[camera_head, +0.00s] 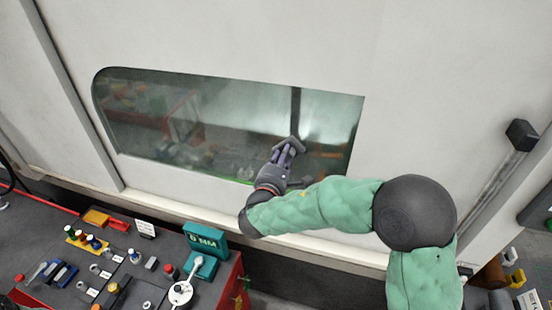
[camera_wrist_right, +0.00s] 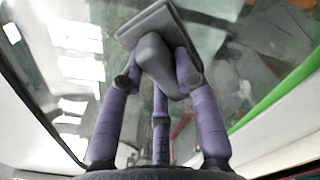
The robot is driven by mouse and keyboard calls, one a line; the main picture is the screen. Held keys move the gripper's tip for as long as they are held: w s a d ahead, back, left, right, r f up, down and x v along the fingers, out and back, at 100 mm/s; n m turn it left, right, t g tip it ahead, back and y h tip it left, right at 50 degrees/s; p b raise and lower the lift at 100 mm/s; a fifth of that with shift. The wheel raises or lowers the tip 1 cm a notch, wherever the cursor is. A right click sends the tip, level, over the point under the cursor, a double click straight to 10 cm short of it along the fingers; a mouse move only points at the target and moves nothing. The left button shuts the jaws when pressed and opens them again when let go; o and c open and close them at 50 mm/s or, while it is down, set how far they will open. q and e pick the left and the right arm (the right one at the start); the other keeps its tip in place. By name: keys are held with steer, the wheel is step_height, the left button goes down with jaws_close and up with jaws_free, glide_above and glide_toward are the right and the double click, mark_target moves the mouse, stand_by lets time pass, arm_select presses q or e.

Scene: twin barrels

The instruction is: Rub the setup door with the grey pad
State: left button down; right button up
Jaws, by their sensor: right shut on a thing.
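The setup door (camera_head: 430,110) is a large off-white panel with a wide glass window (camera_head: 220,110). My right gripper (camera_head: 286,153) reaches up to the lower right half of the window. It is shut on the grey pad (camera_head: 291,142), gripping its rounded handle. In the right wrist view the flat grey pad (camera_wrist_right: 152,22) lies beyond the purple fingers of the gripper (camera_wrist_right: 160,85), at the glass. I cannot tell for sure whether the pad touches the glass. My left gripper is not in view.
A dark bench top (camera_head: 60,255) at the lower left holds several small parts and tools. A teal torque tester (camera_head: 205,238) stands near its right end. A door handle bar (camera_head: 505,170) stands out at the right. A green strip (camera_wrist_right: 285,90) runs along the window's edge.

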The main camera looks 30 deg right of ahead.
mark_target(300, 149)
steer(key=shift+s+d+b, duration=1)
steer(key=shift+s+d, duration=0.35)
steer(key=shift+s, duration=0.25)
steer(key=shift+r, duration=0.85)
steer(key=shift+w+a+f+b, duration=0.1)
steer(key=shift+w+a+b, duration=0.35)
steer(key=shift+w+a, duration=0.6)
steer(key=shift+w+a+f+b, duration=0.1)
steer(key=shift+w+a+b, duration=0.3)
steer(key=shift+w+a, duration=0.6)
steer(key=shift+w+a+b, duration=0.3)
steer(key=shift+w+a, duration=0.5)
steer(key=shift+w, duration=0.2)
steer(key=shift+w+a+b, duration=0.35)
steer(key=shift+w+a, duration=0.45)
steer(key=shift+w, duration=0.25)
steer(key=shift+w+a+b, duration=0.3)
steer(key=shift+w+a, duration=0.5)
steer(key=shift+w, duration=0.2)
steer(key=shift+w+a+r, duration=0.1)
steer(key=shift+w+a, duration=0.2)
steer(key=shift+w, duration=0.05)
steer(key=shift+r, duration=0.75)
steer(key=shift+s+d+b, duration=1.05)
steer(key=shift+s+d, duration=0.55)
steer(key=shift+s, duration=0.15)
steer(key=shift+s+d+b, duration=0.6)
steer(key=shift+s+d, duration=0.25)
steer(key=shift+s, duration=0.15)
steer(key=shift+s+d, duration=0.1)
